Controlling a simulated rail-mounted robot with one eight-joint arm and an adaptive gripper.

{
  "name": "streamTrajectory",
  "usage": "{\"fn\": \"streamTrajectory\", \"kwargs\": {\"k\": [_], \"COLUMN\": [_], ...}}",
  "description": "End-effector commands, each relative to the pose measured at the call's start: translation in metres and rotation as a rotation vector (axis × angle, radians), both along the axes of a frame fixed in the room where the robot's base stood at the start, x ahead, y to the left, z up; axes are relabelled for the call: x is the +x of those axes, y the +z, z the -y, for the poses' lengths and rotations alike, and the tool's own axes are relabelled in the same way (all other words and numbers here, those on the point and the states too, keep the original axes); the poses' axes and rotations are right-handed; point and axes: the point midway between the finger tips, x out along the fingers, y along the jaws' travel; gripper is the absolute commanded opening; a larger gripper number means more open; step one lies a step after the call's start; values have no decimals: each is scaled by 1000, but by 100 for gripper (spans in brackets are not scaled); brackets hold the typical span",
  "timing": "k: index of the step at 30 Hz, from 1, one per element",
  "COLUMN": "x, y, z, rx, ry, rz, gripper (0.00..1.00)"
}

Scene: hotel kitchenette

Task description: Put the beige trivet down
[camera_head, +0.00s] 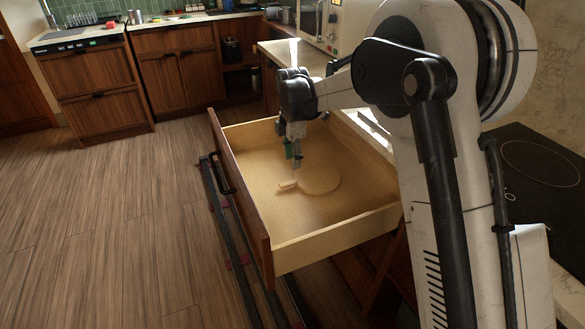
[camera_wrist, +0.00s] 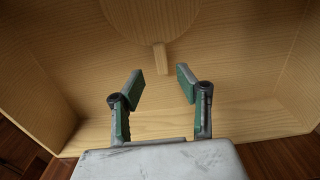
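The beige trivet (camera_head: 319,182) is a round, flat piece with a short handle, and it lies on the floor of the open wooden drawer (camera_head: 345,226). In the wrist view the trivet (camera_wrist: 150,18) is at the top, partly cut off, with its handle (camera_wrist: 159,58) pointing toward my gripper. My gripper (camera_head: 296,165) is inside the drawer's outline, above the handle side of the trivet. In the wrist view my gripper (camera_wrist: 157,84) has its two green-padded fingers wide apart with nothing between them. The trivet appears apart from the fingers.
The drawer walls stand around my gripper, with the dark front panel (camera_head: 240,200) on the left. The rest of the drawer floor is bare. A black cooktop (camera_head: 535,170) is at the right. A microwave (camera_head: 322,22) stands on the counter behind. The wooden floor at left is clear.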

Motion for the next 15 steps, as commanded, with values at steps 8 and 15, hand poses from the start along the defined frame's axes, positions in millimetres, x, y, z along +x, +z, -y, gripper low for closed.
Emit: {"fn": "streamTrajectory", "kwargs": {"k": [8, 15], "x": [0, -1], "y": [25, 29], "z": [0, 2], "rx": [0, 1], "ry": [0, -10], "rz": [0, 3], "gripper": [34, 34]}}
